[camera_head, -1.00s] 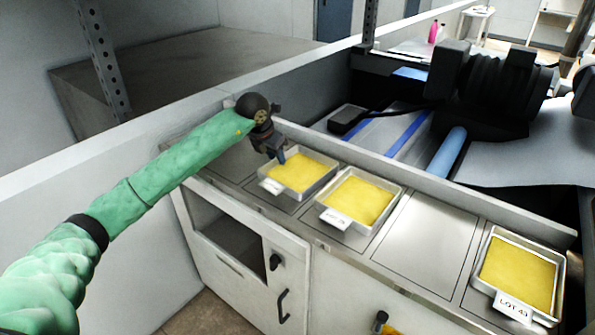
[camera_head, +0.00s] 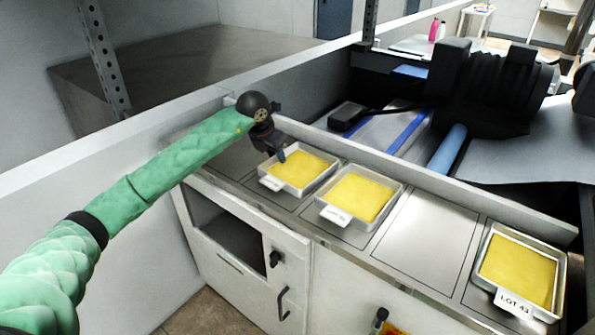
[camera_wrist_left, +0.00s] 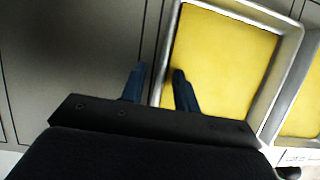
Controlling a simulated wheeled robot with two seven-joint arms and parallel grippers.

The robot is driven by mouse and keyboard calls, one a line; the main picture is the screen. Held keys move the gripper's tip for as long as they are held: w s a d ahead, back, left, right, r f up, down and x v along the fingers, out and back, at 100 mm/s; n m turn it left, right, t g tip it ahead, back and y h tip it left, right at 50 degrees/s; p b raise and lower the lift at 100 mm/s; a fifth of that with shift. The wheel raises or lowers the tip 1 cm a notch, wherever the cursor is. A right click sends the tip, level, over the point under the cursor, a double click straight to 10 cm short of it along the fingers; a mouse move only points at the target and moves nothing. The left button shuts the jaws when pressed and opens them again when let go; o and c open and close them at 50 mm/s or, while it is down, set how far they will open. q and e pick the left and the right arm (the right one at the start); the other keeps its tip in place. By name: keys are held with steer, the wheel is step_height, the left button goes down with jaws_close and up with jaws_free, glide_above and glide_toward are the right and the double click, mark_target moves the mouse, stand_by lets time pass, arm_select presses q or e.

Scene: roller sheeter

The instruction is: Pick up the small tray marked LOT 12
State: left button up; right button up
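Three small metal trays with yellow sheets sit on the counter in the head view. The left tray (camera_head: 299,171) has a white tag I cannot read. The middle tray (camera_head: 359,196) has a tag too blurred to read. The right tray's tag (camera_head: 514,303) reads LOT 43. My left gripper (camera_head: 281,156) is at the far left corner area of the left tray. In the left wrist view its two fingers (camera_wrist_left: 158,72) stand apart, on either side of a tray's side wall (camera_wrist_left: 163,60), one over the yellow sheet. Contact cannot be told. My right gripper is out of view.
A bare counter panel (camera_head: 425,240) lies between the middle and right trays. A low wall runs behind the trays, with the dark roller machine (camera_head: 490,90) beyond it. Cabinet doors with black handles (camera_head: 283,303) are below the counter front.

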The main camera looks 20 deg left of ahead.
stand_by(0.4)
arm_select(q)
jaws_close()
steer(key=shift+r, duration=0.1)
